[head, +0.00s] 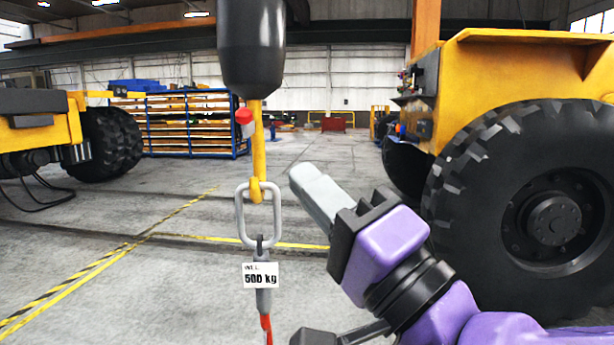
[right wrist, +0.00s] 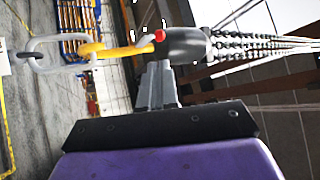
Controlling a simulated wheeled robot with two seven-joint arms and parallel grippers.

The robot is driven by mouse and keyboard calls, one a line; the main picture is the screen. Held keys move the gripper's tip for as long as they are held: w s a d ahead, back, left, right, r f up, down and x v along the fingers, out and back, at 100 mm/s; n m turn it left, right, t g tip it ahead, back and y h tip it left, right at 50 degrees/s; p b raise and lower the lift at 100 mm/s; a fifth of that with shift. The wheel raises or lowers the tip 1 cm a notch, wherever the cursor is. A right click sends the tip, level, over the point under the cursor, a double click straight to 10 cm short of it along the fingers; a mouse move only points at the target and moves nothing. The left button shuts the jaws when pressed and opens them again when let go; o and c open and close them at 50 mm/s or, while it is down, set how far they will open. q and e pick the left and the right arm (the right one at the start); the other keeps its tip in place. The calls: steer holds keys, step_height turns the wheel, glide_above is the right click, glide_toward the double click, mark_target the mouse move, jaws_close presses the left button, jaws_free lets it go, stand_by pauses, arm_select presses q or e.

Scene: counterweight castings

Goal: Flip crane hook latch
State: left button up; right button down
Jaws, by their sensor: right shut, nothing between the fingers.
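The yellow crane hook (head: 258,150) hangs from a black hoist body (head: 251,45) in the middle of the head view. A red piece (head: 244,117), which may be the latch, sits on the left of the hook's shank; it also shows in the right wrist view (right wrist: 160,36). A grey oblong link (head: 240,215) hangs in the hook, with a "500 kg" tag (head: 261,275) below it. My right gripper (head: 303,178) is shut and empty, to the right of the hook and apart from it. Its fingers also show in the right wrist view (right wrist: 158,82). My left gripper is not in view.
A yellow vehicle with a big black tyre (head: 550,215) stands at the right, and another vehicle (head: 40,125) at the left. A blue rack (head: 185,125) stands behind. The floor around the hook is open, with yellow-black lines.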

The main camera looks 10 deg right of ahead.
mark_target(248, 119)
arm_select(q)
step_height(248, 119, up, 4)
steer(key=p, duration=0.4)
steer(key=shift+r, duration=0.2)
arm_select(e)
steer(key=x, duration=1.1)
